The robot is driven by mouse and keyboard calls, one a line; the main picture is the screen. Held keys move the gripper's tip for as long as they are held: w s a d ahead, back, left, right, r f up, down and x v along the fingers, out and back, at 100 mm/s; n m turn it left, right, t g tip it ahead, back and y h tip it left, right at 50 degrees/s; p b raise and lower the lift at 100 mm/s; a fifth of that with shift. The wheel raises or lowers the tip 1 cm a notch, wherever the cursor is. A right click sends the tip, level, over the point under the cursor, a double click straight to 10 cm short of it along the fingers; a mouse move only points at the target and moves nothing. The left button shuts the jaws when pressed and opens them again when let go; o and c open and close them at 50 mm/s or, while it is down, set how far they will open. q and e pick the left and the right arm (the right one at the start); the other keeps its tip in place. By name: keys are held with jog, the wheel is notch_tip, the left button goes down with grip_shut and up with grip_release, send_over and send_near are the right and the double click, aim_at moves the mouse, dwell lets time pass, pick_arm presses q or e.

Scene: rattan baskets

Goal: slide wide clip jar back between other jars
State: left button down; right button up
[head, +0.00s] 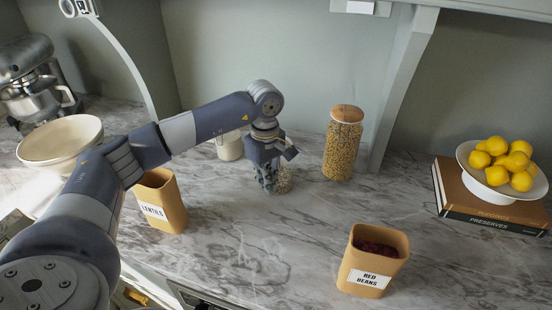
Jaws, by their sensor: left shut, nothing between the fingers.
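A small glass jar (285,179) stands on the marble counter, mostly hidden behind my left gripper. I cannot make out its clip or full width. My left gripper (267,184) points down at the jar's near left side. Its fingers are shut with nothing between them, and I cannot tell whether they touch the glass. A pale-filled jar (229,147) stands back left, partly covered by my left arm. A tall glass jar (342,150) with a wooden lid and yellowish contents stands to the right. My right gripper is out of view.
A tan lentils container (163,205) stands front left and a red beans container (370,268) front right. A cream bowl (60,139) and mixer (30,75) are far left. Lemons sit in a white bowl (491,187) on books (485,213). The centre front counter is clear.

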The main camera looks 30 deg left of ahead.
pick_arm(q)
jog(key=shift+w+a+b, duration=0.2)
jog(key=shift+w, duration=0.65)
jog(key=shift+w+a+b, duration=0.15)
jog(key=shift+w+a, duration=0.1)
jog(key=shift+w, duration=0.55)
jog(key=shift+w+a+b, duration=0.2)
jog(key=shift+w, duration=0.65)
jog(key=shift+w+a+b, duration=0.15)
jog(key=shift+w+a, duration=0.15)
jog(key=shift+w, duration=0.65)
jog(key=shift+w+a+b, duration=0.15)
jog(key=shift+w+a, duration=0.1)
jog(key=shift+w, duration=0.75)
jog(key=shift+w+a+b, duration=0.15)
jog(key=shift+w+a, duration=0.15)
jog(key=shift+w, duration=0.65)
jog(key=shift+s+d+p, duration=0.25)
jog(key=shift+s+p, duration=0.15)
jog(key=shift+s, duration=0.6)
jog(key=shift+s+d, duration=0.3)
jog(key=shift+s, duration=0.65)
notch_tip(320, 180, up, 10)
jog(key=p, duration=0.7)
